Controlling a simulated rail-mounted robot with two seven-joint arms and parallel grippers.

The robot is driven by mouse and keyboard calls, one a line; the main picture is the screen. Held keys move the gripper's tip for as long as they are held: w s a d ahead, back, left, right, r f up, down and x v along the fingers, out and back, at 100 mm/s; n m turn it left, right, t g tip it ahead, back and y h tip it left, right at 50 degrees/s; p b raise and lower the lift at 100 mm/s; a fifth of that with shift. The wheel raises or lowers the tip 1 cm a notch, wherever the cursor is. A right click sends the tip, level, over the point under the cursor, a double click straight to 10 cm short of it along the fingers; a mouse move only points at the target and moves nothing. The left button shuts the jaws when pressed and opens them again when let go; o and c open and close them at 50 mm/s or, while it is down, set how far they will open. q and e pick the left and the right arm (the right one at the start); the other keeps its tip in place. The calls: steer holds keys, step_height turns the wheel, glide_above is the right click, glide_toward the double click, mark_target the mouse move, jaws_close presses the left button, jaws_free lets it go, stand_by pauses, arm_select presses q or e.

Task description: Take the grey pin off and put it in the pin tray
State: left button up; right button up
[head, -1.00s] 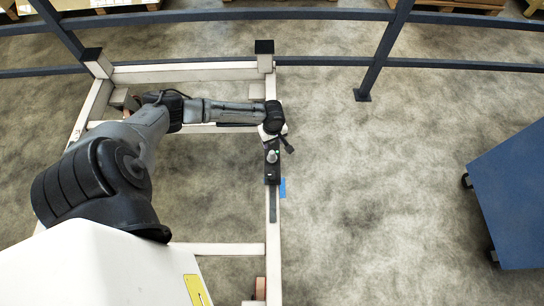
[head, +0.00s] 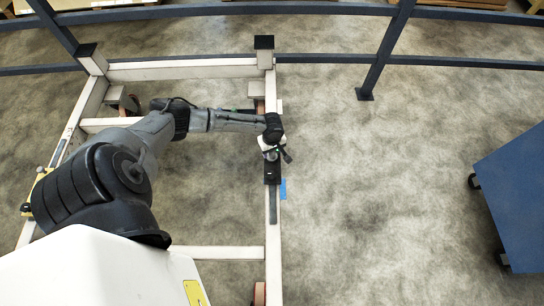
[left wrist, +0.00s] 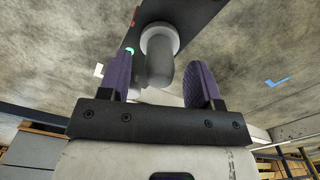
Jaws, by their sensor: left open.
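My left gripper (left wrist: 161,82) is open, with one purple-padded finger on each side of the pin in the picture and gaps between. I cannot tell how deep the pin sits between the fingers. In the head view my left gripper (head: 276,154) is over the dark block (head: 272,174) on the white frame's right rail and largely hides the pin. I cannot make out a pin tray. My right gripper is not in view.
The white trolley frame (head: 185,72) lies under my left arm. Blue tape (head: 283,189) is beside its right rail. A dark blue railing (head: 330,60) crosses the back. A blue cart (head: 515,205) stands at far right. The floor between is clear.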

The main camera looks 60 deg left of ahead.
arm_select(q)
steer(key=shift+f+b, duration=0.3)
steer(key=shift+f, duration=0.65)
steer(key=shift+r, duration=0.1)
steer(key=shift+c, duration=0.5)
jaws_close()
steer(key=shift+r, duration=0.1)
